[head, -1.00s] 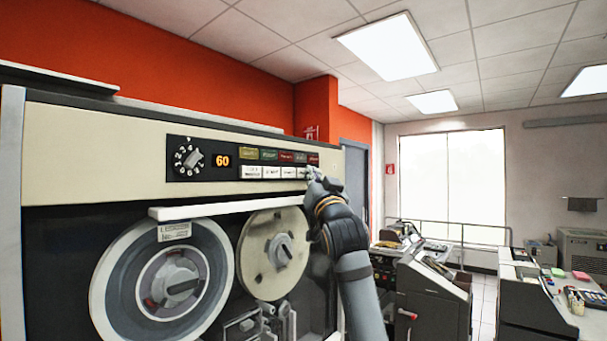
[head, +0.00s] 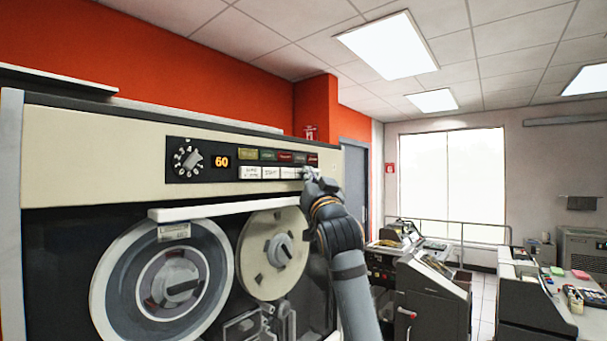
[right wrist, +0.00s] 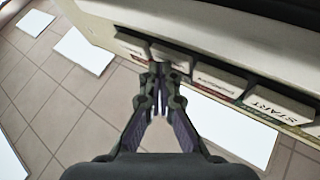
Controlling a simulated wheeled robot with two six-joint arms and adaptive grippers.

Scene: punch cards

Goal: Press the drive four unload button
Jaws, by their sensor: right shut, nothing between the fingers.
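A cream tape drive (head: 90,150) fills the left of the head view. Its black panel (head: 172,174) has a white row of buttons (head: 250,173) under a row of coloured indicators. My right gripper (head: 308,173) is shut and empty at the right end of the button row. In the right wrist view, the shut fingertips (right wrist: 160,70) are at a white button (right wrist: 171,56), two along from the START button (right wrist: 270,104). Its label is hidden or unreadable, and I cannot tell whether the tips touch it. My left gripper is not in view.
Below the panel are a white ledge (head: 200,211), a large grey reel (head: 112,285) and a smaller beige reel (head: 257,270). A dark console (head: 432,302) and a desk (head: 545,318) stand at the right, with open floor (head: 484,290) between them.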

